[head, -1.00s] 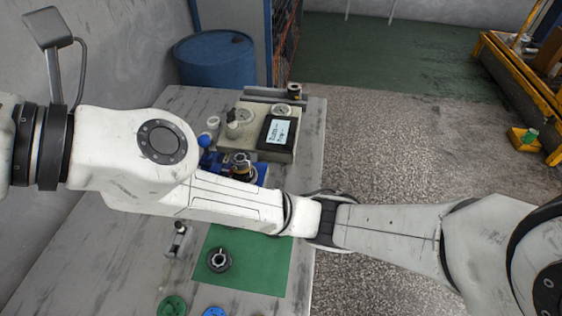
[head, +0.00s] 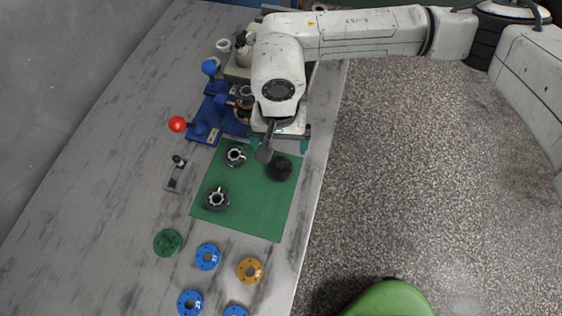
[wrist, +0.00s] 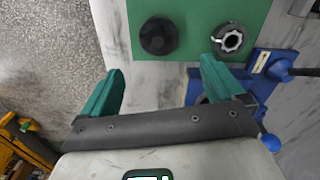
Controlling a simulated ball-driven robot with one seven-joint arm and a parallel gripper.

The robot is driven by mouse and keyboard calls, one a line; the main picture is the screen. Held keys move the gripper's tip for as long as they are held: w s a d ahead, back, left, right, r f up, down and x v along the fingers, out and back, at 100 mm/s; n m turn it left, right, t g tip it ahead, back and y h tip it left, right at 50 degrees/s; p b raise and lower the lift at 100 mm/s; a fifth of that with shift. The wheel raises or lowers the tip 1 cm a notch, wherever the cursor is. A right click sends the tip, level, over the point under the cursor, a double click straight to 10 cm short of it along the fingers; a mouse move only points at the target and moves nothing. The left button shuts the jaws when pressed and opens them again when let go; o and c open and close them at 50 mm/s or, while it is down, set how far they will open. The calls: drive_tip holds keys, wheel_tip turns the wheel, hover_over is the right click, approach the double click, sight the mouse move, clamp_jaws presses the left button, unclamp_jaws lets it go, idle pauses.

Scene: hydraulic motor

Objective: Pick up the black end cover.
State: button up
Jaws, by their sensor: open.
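The black end cover (head: 280,168) is a dark round piece lying on the green mat (head: 262,212), near its right edge. In the wrist view the black end cover (wrist: 159,35) lies ahead of and roughly between the two teal fingers, with nothing touching it. My gripper (head: 279,146) hangs above the far edge of the mat, just beyond the cover. In the wrist view my gripper (wrist: 161,68) is open and empty, its fingers wide apart.
A dark ring with a silver core (head: 235,156) lies left of the cover, and a similar one (head: 217,198) nearer. A blue fixture with a red-knobbed lever (head: 177,124) stands left of my gripper. Green (head: 168,242), blue (head: 207,257) and orange (head: 249,270) discs lie in front.

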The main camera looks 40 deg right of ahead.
hover_over(280, 164)
drive_tip(key=f, duration=0.4)
drive_tip(key=shift+w+d+f, duration=0.1)
drive_tip(key=shift+w, duration=0.15)
drive_tip(key=shift+s+f+p, duration=0.15)
drive_tip(key=shift+f+p, duration=0.4)
drive_tip(key=shift+f, duration=0.8)
drive_tip(key=shift+s+f+p, duration=0.1)
drive_tip(key=shift+f+p, duration=0.4)
drive_tip(key=shift+f, duration=0.85)
drive_tip(key=c, duration=1.3)
